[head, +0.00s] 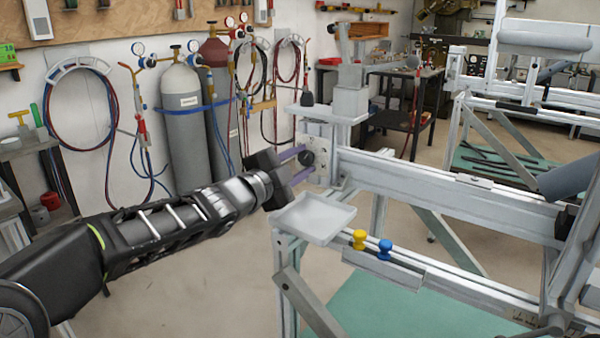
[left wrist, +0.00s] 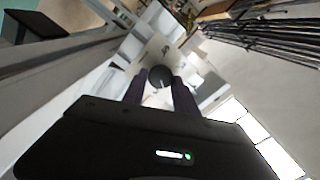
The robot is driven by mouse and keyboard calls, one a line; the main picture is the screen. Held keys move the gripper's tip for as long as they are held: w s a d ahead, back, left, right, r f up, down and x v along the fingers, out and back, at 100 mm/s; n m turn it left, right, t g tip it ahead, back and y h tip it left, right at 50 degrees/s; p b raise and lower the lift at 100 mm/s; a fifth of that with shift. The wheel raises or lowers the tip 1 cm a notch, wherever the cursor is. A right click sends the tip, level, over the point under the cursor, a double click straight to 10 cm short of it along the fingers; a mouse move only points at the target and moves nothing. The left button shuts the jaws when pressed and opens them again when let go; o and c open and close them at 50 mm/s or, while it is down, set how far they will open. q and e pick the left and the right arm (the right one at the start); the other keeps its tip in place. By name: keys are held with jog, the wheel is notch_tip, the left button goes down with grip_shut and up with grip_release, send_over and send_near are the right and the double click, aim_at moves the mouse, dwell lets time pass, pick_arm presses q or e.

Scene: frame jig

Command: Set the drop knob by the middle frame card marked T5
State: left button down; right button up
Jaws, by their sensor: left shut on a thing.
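The drop knob (head: 306,158) is a round black knob on a pale plate (head: 322,142) at the left end of the jig's long beam. It also shows in the left wrist view (left wrist: 160,77), with a light pointer line on its face. My left gripper (head: 304,160) reaches it from the left, and its two purple fingers are shut on the knob, one on each side. The plate's markings are too small to read. I cannot make out a card marked T5 in either view. My right gripper is not in view.
A white tray (head: 313,218) sits just below my left gripper. A yellow knob (head: 359,240) and a blue knob (head: 385,250) stand on a narrow ledge on the lower rail. The jig beam (head: 440,192) runs to the right. Gas cylinders (head: 188,130) stand by the back wall.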

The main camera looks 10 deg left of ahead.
pick_arm(q)
jog(key=m+b, duration=0.1)
jog(key=m, duration=0.1)
jog(key=shift+f+m+b, duration=0.2)
jog(key=shift+m+b, duration=0.15)
jog(key=shift+m, duration=0.05)
jog(key=shift+m+b, duration=0.6)
jog(key=shift+m, duration=0.7)
jog(key=shift+r, duration=0.1)
jog(key=c, duration=1)
grip_release()
jog(key=shift+s, duration=0.15)
jog(key=v, duration=0.7)
jog(key=shift+s+p, duration=0.25)
jog(key=shift+p, duration=0.15)
